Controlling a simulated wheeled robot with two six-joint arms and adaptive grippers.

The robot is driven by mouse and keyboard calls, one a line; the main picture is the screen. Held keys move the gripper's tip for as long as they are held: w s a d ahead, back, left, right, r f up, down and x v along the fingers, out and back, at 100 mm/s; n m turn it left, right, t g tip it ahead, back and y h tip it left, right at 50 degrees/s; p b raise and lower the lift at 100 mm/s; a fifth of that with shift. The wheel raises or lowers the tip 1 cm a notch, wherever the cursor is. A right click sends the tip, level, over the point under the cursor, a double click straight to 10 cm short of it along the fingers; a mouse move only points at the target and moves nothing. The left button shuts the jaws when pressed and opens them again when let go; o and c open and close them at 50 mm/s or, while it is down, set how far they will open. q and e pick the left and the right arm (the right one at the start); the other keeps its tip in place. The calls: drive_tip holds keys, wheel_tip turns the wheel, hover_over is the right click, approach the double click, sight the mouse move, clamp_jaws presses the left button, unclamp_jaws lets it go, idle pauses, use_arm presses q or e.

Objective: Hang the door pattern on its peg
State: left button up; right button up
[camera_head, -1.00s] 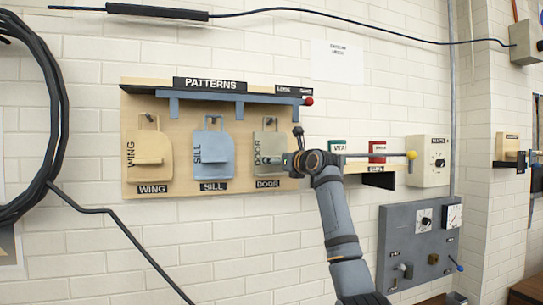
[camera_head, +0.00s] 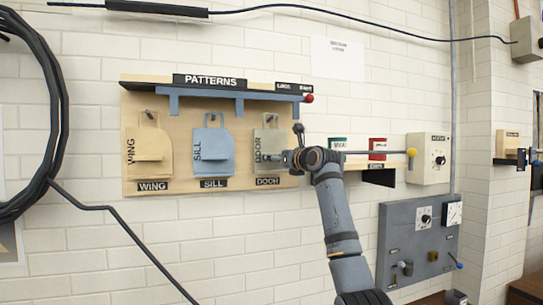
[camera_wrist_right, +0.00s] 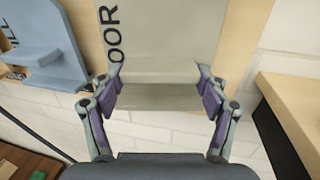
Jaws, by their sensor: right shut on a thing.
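The grey-green door pattern (camera_head: 268,142) is upright against the pattern board, above the DOOR label (camera_head: 268,181). My right gripper (camera_head: 284,159) is at its lower right side. In the right wrist view, my right gripper (camera_wrist_right: 160,92) has its two fingers closed on either side of the ledge on the door pattern (camera_wrist_right: 165,35). A dark peg (camera_head: 270,118) shows in the opening of the pattern's top loop. I cannot tell whether the loop rests on it. My left gripper is not in view.
The wing pattern (camera_head: 150,150) and sill pattern (camera_head: 213,150) hang to the left on the same board (camera_head: 190,110). A blue-grey rail (camera_head: 230,95) runs above them. A shelf (camera_head: 365,167) with green and red items is to the right, with a grey control panel (camera_head: 400,240) below.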

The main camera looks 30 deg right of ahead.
sight(277, 126)
drive_tip(key=o, duration=1.3)
drive_tip(key=shift+o, duration=0.2)
wheel_tip(277, 126, up, 10)
